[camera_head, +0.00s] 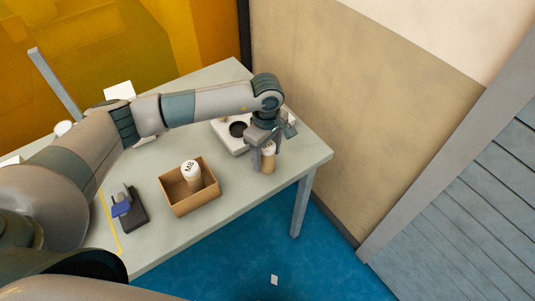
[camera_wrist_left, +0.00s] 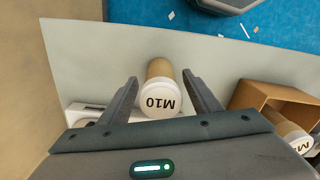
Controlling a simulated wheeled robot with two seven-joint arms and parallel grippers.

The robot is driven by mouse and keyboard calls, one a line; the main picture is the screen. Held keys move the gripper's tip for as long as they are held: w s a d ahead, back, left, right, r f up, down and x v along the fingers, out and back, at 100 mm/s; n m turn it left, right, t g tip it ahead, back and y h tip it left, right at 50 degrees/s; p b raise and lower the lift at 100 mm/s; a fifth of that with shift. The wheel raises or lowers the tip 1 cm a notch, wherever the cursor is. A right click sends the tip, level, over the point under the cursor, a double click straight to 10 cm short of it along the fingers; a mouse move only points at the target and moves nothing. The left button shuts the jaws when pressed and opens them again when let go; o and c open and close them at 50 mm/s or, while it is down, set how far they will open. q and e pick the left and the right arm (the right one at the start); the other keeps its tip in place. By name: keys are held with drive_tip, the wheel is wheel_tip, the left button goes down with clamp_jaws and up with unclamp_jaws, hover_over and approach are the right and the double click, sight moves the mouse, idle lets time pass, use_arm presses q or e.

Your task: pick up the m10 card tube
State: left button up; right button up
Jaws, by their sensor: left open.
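The M10 card tube (camera_wrist_left: 159,94) is a brown cylinder with a white lid marked M10. In the left wrist view it stands between the two spread fingers of my left gripper (camera_wrist_left: 162,98), with gaps on both sides. In the head view the tube (camera_head: 268,161) stands upright on the grey table near its front right edge. My left gripper (camera_head: 262,140) is open, pointing down at the tube and partly covering it. My right gripper is not in view.
An open cardboard box (camera_head: 180,207) holding a tube marked M8 (camera_head: 190,172) stands left of the M10 tube. A white device with a dark round opening (camera_head: 229,141) sits behind it. A dark stand with a blue item (camera_head: 128,210) is farther left. A wall (camera_head: 360,100) rises at right.

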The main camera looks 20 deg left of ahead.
use_arm(q)
drive_tip(key=shift+s+f+p, duration=0.1)
drive_tip(key=shift+f+p, duration=0.3)
drive_tip(key=shift+f, duration=1.05)
drive_tip(key=c, duration=1.2)
